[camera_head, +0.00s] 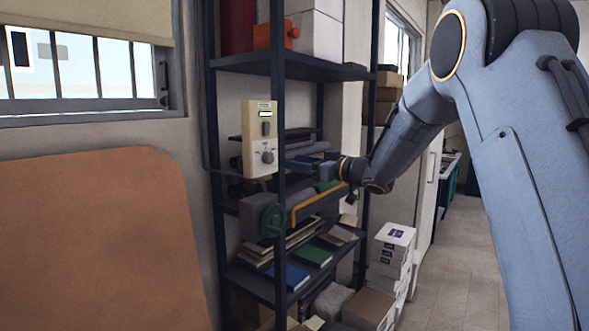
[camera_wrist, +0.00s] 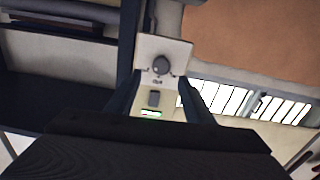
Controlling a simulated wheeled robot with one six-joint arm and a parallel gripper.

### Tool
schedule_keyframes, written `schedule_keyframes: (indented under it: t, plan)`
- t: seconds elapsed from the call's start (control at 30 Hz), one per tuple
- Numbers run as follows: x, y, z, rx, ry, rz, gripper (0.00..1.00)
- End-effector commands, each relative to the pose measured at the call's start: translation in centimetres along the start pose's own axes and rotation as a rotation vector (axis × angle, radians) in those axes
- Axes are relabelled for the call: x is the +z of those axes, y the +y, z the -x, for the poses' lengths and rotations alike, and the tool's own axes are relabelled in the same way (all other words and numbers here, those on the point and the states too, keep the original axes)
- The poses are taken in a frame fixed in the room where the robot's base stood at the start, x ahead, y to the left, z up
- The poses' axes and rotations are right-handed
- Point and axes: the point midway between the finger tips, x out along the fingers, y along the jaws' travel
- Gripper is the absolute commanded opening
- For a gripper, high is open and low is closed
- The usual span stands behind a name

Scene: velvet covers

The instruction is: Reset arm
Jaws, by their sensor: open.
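My arm reaches in from the right in the head view, and my gripper (camera_head: 295,164) is at the shelf's front. It points toward a cream control panel (camera_head: 259,138) with a small green display, a dark switch and a round knob. In the wrist view my gripper (camera_wrist: 157,97) is open, with one dark finger on each side of the panel (camera_wrist: 176,52). The knob (camera_wrist: 161,65) shows beyond the fingertips. I cannot tell whether the fingers touch the panel.
A dark metal shelf (camera_head: 285,66) holds books, boxes and tools around my gripper. An orange-brown padded board (camera_head: 100,240) stands at the left below a window (camera_head: 80,65). White boxes (camera_head: 391,255) are stacked right of the shelf. Open floor (camera_head: 455,270) lies farther right.

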Motion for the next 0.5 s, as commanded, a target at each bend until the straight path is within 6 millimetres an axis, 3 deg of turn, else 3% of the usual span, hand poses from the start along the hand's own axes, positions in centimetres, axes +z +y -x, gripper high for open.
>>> schedule_keyframes:
  t: [0.13, 0.23, 0.37, 0.5]
  plan:
    - [1.8, 1.4, 1.1, 0.124, -0.05, -0.011, 0.48]
    - [5.2, 3.1, 3.8, 0.298, -0.149, -0.036, 0.48]
    - [11.6, 3.7, 9.7, 0.529, -0.353, -0.105, 0.48]
    - [18.2, 1.4, 16.5, 0.679, -0.582, -0.199, 0.48]
